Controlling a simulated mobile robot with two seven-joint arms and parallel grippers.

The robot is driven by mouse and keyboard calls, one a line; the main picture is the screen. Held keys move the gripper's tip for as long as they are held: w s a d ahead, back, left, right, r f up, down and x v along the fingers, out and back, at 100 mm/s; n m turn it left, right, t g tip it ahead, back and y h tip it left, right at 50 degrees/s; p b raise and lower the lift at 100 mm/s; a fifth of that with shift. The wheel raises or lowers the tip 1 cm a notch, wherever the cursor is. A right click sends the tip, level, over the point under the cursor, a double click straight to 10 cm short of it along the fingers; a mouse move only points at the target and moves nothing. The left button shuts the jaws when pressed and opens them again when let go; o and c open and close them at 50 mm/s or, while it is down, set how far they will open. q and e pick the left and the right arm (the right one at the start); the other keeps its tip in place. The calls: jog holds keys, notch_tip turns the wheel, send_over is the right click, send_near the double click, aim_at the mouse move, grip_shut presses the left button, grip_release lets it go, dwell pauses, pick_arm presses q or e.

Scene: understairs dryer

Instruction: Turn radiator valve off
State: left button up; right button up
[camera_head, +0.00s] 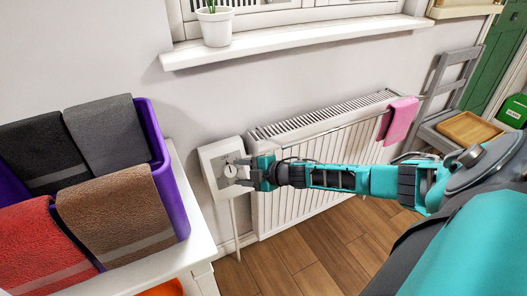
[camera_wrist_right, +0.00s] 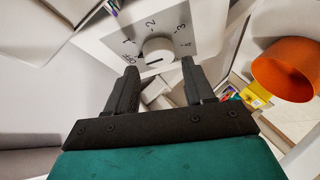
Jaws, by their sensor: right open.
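The radiator valve is a round white dial (camera_wrist_right: 158,51) on a pale square plate (camera_wrist_right: 108,40), with the numbers 1 to 4 printed around it. In the head view the valve's white box (camera_head: 208,160) is on the wall at the left end of the white radiator (camera_head: 300,185). My right gripper (camera_wrist_right: 158,78) is open, its two dark fingers pointing at the dial, one toward each side. It also shows in the head view (camera_head: 241,172), close in front of the dial. I cannot tell whether the fingers touch it. My left gripper is in neither view.
A purple bin (camera_head: 172,190) of folded towels stands on a white table (camera_head: 203,237) at left. A pink cloth (camera_head: 398,120) hangs on the radiator. A grey chair (camera_head: 440,130) is at right. An orange container (camera_wrist_right: 288,68) shows in the wrist view.

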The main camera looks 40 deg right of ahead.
jog(key=p+v, duration=0.2)
jog(key=v, duration=0.8)
dwell(0.4)
